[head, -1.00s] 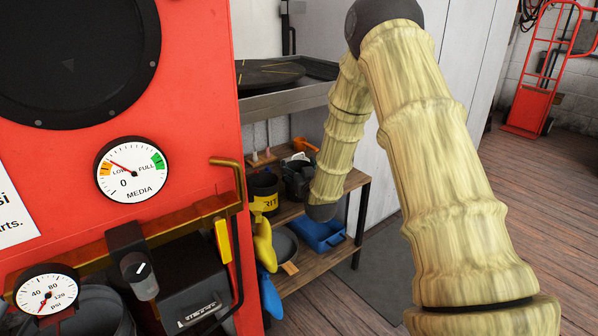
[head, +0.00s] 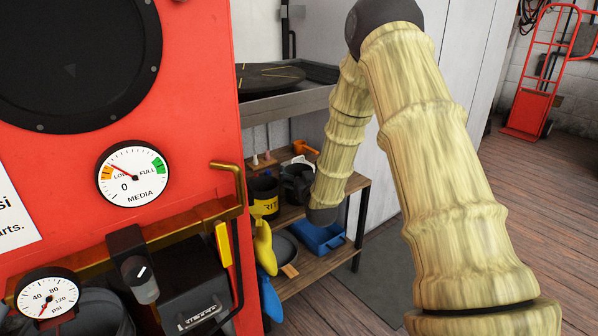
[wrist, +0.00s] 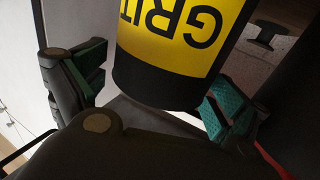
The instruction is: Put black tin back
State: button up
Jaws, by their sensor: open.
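The black tin (head: 264,186) has a yellow band with black lettering and stands upright on the wooden shelf in the head view. In the wrist view the tin (wrist: 172,75) is close up, with its GRIT label upside down. My gripper (wrist: 158,90) is open, with one green-padded finger on each side of the tin. A gap shows on the left finger's side; I cannot tell whether the right finger touches it. In the head view my arm reaches down to the right of the tin, and its fingers cannot be made out clearly.
A wooden shelf unit (head: 318,268) holds a blue bin (head: 320,238) and a dark pan below, with an orange tool (head: 305,147) behind. A metal tray top (head: 285,105) overhangs the shelf. The red cabinet (head: 190,90) with a brass handle stands close on the left.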

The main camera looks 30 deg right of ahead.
jog(key=p+v, duration=0.2)
jog(key=v, duration=0.9)
jog(key=shift+s, duration=0.15)
jog(key=shift+a, duration=0.1)
